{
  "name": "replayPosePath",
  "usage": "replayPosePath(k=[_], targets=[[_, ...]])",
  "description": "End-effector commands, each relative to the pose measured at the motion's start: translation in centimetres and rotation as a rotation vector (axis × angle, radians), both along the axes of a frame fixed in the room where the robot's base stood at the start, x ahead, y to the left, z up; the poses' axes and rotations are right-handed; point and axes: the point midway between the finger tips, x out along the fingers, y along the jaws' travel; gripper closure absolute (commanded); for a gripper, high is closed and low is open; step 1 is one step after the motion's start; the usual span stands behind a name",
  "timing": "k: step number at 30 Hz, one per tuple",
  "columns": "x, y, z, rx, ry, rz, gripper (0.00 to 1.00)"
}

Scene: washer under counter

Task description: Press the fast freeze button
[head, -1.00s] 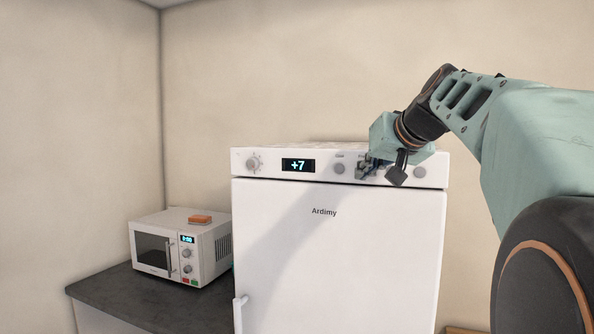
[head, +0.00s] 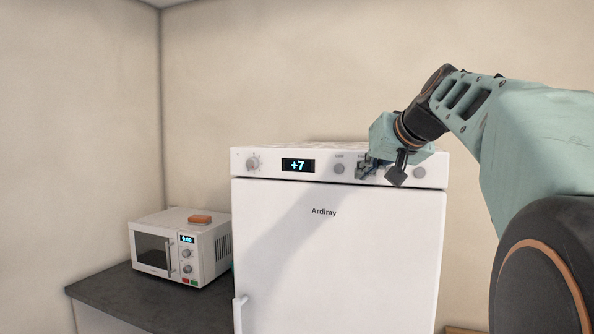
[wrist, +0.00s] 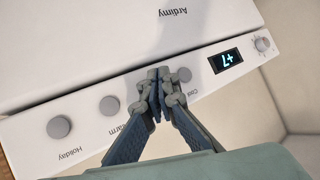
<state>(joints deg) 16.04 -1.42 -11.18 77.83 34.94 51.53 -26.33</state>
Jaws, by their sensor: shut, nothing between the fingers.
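The white "Ardimy" appliance (head: 336,250) has a control strip (head: 265,177) along its top, with a lit display (head: 298,165) reading "+7" and a row of round grey buttons. My gripper (head: 364,172) is shut and empty, its fingertips at the strip just right of the button labelled "Cool" (head: 340,169). In the wrist view, where the strip is upside down, my gripper (wrist: 158,75) lies between the "Cool" button (wrist: 184,75) and the "Alarm" button (wrist: 109,106). The fingers cover the fast freeze button and label there. I cannot tell whether they touch it.
The "Holiday" button (wrist: 59,127) is at the strip's end. A dial (head: 253,163) is left of the display. A microwave (head: 180,247) with an orange block (head: 199,219) on top stands on a dark counter (head: 130,300) at left. Space before the door is clear.

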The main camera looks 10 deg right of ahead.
Motion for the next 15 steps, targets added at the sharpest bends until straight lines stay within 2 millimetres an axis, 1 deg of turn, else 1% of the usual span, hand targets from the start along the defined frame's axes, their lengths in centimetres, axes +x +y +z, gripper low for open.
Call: replayPosePath(k=[6, 15], targets=[[0.59, -0.45, -0.01, 0.000, 0.001, -0.001, 1.00], [0.61, -0.46, -0.02, 0.000, 0.000, -0.001, 1.00]])
